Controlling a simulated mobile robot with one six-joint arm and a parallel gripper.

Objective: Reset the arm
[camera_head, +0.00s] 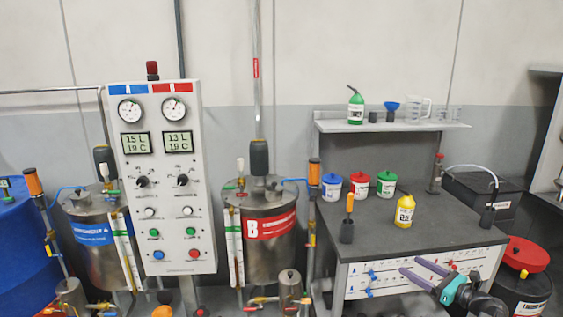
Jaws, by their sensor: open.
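My gripper (410,265) shows at the lower right of the head view, with two purple fingers and a teal body. The fingers are apart and point to the upper left, with nothing between them. They appear in front of the white front panel (355,287) of the dark workbench (450,222). I cannot tell how far they are from the panel. Most of my arm is below the picture's edge.
A control panel (165,215) with gauges stands left of centre, between tank A (90,262) and tank B (272,258). A yellow bottle (404,211) and several lidded jars are on the bench. A red-lidded drum (522,290) is at the lower right.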

